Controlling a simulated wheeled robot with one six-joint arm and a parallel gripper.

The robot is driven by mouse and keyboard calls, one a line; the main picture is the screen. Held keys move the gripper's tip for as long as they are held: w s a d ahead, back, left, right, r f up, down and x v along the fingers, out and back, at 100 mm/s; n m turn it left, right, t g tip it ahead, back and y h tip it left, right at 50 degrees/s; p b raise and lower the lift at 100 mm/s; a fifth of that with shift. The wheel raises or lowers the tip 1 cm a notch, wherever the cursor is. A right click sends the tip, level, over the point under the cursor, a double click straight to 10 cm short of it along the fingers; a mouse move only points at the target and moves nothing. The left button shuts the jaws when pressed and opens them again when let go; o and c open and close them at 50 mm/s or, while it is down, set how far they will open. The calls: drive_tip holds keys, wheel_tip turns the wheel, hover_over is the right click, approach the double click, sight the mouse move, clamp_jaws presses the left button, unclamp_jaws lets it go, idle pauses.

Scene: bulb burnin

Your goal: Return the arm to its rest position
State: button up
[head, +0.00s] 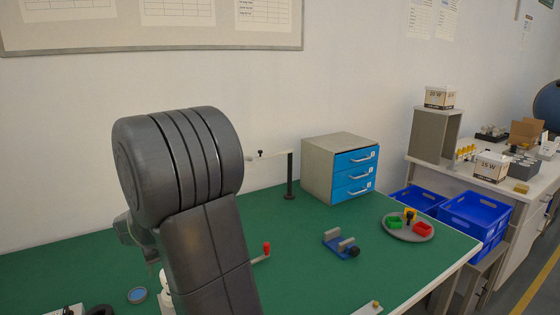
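My arm fills the left middle of the head view, with a thick dark grey joint and a link running down to the bottom edge. It stands over the green workbench (330,270). My gripper's fingers do not show; the arm hides what is behind it. A small grey part shows at the left edge of the arm, but I cannot tell what it is.
A cabinet with blue drawers (340,168), a black post (290,177), a blue vise (341,244) and a round grey tray (395,232) with coloured pieces stand on the bench. Blue crates (472,211) stand to the right. The bench between arm and vise is mostly clear.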

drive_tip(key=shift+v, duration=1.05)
